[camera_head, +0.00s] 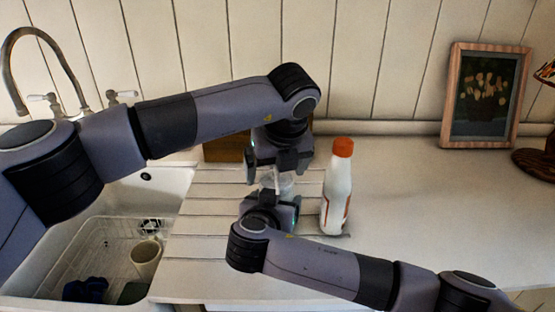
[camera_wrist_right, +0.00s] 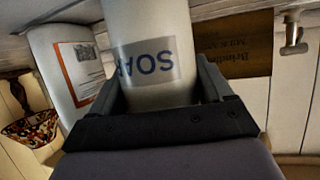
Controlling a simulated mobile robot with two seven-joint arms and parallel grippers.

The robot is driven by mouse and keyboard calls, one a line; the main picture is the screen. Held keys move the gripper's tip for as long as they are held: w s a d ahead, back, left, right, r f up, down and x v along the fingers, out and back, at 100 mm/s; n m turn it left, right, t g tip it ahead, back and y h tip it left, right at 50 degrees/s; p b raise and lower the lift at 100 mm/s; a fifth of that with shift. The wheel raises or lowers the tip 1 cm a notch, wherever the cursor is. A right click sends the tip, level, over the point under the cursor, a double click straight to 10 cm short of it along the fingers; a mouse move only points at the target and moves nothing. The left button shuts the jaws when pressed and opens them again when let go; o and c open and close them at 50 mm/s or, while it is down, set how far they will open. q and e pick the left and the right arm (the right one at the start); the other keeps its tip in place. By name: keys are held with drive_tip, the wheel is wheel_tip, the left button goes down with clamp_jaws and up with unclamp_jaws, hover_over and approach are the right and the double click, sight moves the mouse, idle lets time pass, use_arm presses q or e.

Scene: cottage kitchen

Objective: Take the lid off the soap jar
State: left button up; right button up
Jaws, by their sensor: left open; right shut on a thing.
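The soap jar is a pale cylinder with a "SOAP" label (camera_wrist_right: 150,62), upside down in the right wrist view. My right gripper (camera_wrist_right: 163,88) is shut on its body, one finger on each side. In the head view only a small pale part of the jar (camera_head: 284,184) shows between my two grippers. My left gripper (camera_head: 279,172) is open, pointing down over the top of the jar, with fingers apart. The lid cannot be made out clearly; the left gripper and arm hide the jar's top. I cannot tell whether the left fingers touch it.
A white bottle with an orange cap (camera_head: 338,190) stands close right of the jar. A wooden box (camera_head: 225,149) is behind my left gripper. The sink (camera_head: 176,184) with a dish rack (camera_head: 70,262) is at left. A framed picture (camera_head: 485,95) stands at right; the counter between is clear.

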use_arm(q)
drive_tip(key=shift+c, duration=0.3)
drive_tip(key=c, duration=1.1)
drive_tip(key=shift+c, duration=0.2)
drive_tip(key=shift+r, duration=0.3)
drive_tip(key=shift+r, duration=0.85)
drive_tip(key=shift+r, duration=2)
use_arm(e)
drive_tip(key=o, duration=1.4)
